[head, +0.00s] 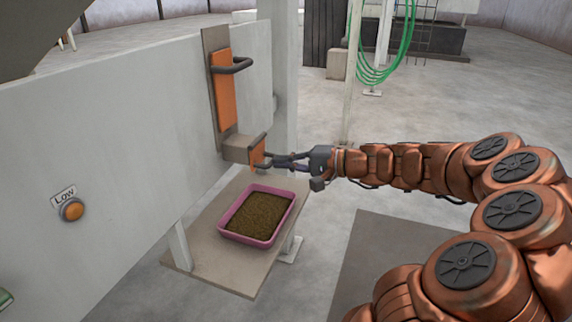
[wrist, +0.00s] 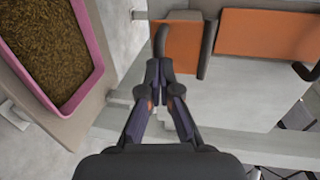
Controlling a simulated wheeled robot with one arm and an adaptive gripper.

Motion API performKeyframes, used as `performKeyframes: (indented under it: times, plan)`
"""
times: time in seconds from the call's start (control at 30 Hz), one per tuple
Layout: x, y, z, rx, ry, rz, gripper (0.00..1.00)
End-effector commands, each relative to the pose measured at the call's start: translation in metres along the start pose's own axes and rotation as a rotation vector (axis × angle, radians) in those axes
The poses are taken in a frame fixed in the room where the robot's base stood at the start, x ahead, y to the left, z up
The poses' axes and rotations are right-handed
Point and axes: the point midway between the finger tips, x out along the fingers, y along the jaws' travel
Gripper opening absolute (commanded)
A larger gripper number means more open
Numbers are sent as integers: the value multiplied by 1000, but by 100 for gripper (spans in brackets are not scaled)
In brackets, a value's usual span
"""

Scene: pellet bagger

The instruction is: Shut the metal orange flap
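The small orange metal flap (head: 258,152) is at the lower end of the chute on the white machine wall. It stands out at an angle from the grey outlet box (head: 236,148), so it is open. In the wrist view the flap (wrist: 184,48) is at top centre, with a dark curved handle (wrist: 160,40) on its left part. My gripper (head: 272,160) reaches in from the right at the flap. In the wrist view its fingertips (wrist: 159,72) are nearly together, around the handle's near end. The exact contact is partly hidden.
A taller orange plate (head: 226,95) with a black handle (head: 232,66) is above the outlet. A pink tray (head: 249,240) of brown pellets stands on a low platform (head: 205,268) below. An orange button (head: 72,209) labelled Low is at left.

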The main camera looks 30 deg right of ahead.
Motion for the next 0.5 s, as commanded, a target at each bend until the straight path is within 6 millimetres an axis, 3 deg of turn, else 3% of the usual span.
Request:
performKeyframes:
  times: [0.5]
  plan:
    - [9,1,3,3,-8,-30,0]
